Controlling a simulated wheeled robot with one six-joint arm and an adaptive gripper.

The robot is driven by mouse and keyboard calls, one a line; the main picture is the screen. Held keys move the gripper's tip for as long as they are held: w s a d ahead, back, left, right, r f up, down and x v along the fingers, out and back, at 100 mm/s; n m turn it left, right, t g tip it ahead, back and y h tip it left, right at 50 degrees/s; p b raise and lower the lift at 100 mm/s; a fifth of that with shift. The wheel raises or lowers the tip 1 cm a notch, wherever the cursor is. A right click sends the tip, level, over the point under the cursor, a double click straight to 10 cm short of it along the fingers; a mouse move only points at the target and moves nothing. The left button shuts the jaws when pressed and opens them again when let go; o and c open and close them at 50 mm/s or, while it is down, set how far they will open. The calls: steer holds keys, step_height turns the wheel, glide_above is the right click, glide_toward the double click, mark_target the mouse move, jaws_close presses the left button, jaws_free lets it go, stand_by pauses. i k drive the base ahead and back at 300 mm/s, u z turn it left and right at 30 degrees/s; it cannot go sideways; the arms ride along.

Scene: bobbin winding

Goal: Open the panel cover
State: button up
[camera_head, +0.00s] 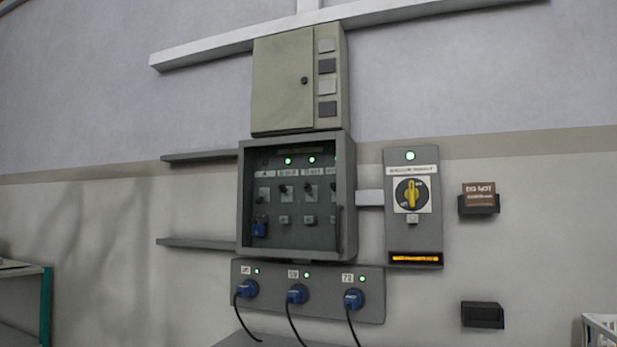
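A grey panel box (242,205) is mounted on the wall in the middle of the head view. A dark see-through cover (300,237) appears to lie shut across its front, with a dark upright handle (338,228) near its right edge. Above the box is a closed beige cabinet (280,85) with a small dark knob (304,80). My gripper is not in view.
A grey unit with a yellow rotary switch (411,194) is right of the box. Below, blue plugs (297,294) with hanging black cables sit in a socket strip (330,306). Dark holders (482,315) are at the right; a brown sign (479,192) sits in the upper one.

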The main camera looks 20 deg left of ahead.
mark_target(246, 148)
steer(key=u, duration=0.55)
steer(key=k, duration=0.65)
steer(key=u, duration=0.9)
steer(key=i, duration=0.75)
steer(key=z, duration=0.65)
steer(key=i, duration=0.7)
steer(key=z, duration=0.75)
